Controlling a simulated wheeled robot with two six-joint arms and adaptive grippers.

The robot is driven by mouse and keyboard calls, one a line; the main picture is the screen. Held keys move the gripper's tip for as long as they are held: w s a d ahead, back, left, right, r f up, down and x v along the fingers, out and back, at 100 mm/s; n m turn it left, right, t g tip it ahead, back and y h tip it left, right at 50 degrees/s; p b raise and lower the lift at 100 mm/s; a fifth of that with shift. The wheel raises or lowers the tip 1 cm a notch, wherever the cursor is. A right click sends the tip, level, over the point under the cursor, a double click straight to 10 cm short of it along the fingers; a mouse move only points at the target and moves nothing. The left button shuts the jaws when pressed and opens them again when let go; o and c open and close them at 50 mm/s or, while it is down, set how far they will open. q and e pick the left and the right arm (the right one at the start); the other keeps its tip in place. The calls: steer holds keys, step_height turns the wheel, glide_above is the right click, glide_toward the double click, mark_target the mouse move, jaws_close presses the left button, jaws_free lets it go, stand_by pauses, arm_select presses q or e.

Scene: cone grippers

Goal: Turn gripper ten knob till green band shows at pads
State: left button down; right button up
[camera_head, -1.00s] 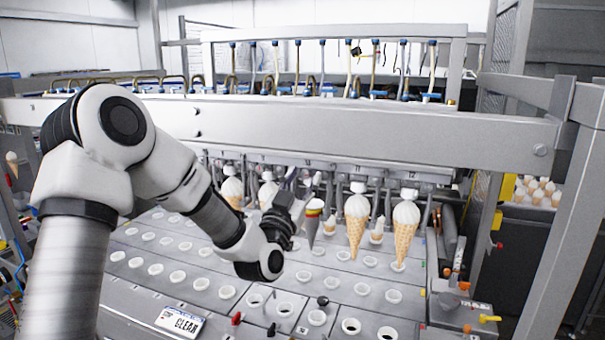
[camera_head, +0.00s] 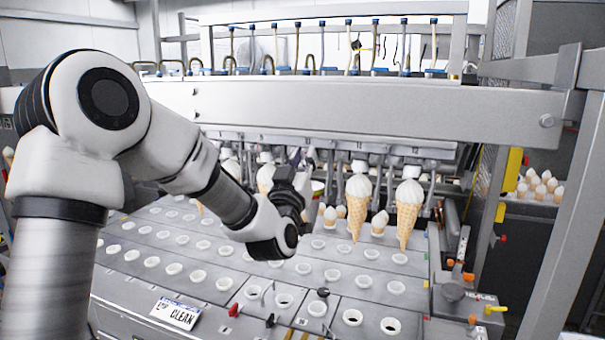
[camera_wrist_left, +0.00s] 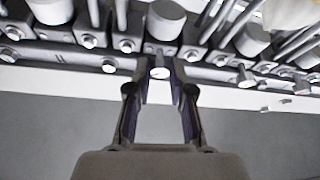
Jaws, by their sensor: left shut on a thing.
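My left gripper (camera_head: 303,172) reaches in under the long grey beam, at the row of cone grippers. In the left wrist view its two fingers (camera_wrist_left: 160,82) stand on either side of a small knob (camera_wrist_left: 160,72) with a pale round end, and are shut on it. The number of this station cannot be read. My right gripper is not in view.
Large ice cream cones (camera_head: 357,206) and (camera_head: 408,212) hang to the right of my gripper. The grey beam (camera_head: 380,112) runs across above it. Below lies a plate with rows of white-rimmed holes (camera_head: 332,275). A sign reading CLEAN (camera_head: 175,313) is at the front.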

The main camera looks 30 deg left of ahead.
arm_select(q)
steer(key=c, duration=1)
jaws_free()
steer(key=shift+c, duration=0.2)
steer(key=v, duration=1.2)
